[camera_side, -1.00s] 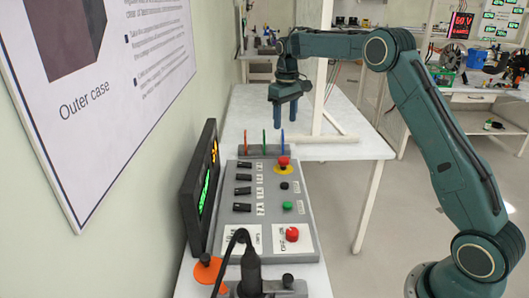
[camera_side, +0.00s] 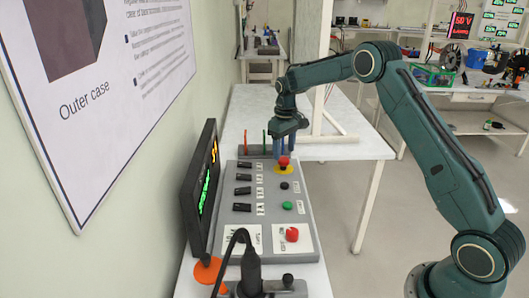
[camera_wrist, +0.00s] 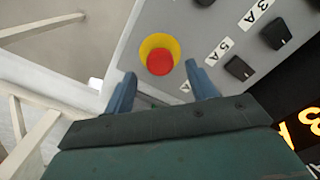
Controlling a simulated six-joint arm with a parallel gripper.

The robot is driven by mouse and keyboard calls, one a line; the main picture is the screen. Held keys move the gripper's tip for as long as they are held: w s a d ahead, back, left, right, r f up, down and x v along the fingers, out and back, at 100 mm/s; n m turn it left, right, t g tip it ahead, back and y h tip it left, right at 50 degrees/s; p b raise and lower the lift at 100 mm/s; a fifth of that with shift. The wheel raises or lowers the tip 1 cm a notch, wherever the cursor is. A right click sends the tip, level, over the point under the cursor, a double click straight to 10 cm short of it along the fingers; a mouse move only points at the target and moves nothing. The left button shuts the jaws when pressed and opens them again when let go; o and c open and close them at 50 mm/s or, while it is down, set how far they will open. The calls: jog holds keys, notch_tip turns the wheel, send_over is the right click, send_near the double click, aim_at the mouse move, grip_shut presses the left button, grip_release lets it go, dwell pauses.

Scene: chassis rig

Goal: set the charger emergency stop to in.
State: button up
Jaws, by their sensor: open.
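The emergency stop (camera_side: 284,161) is a red mushroom button on a yellow round base, at the far end of the grey control panel (camera_side: 270,205). In the wrist view the emergency stop (camera_wrist: 158,55) shows just beyond and between my two blue fingertips. My gripper (camera_side: 284,150) points down, open and empty, at the panel's far end, its fingers beside or just behind the red cap in the side view. I cannot tell whether they touch it, nor whether the button is in or out.
A second red button (camera_side: 292,235) sits on a white plate nearer the camera. A green button (camera_side: 287,205), a black one (camera_side: 284,186) and several black switches (camera_side: 243,190) share the panel. A rack with coloured rods (camera_side: 264,140) stands behind. A display (camera_side: 200,190) stands on the left.

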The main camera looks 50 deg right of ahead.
aim_at(284, 158)
jog(key=shift+f, duration=1.55)
grip_shut()
jog(key=shift+f, duration=0.65)
grip_release()
jog(key=shift+r, duration=0.1)
notch_tip(284, 158, up, 14)
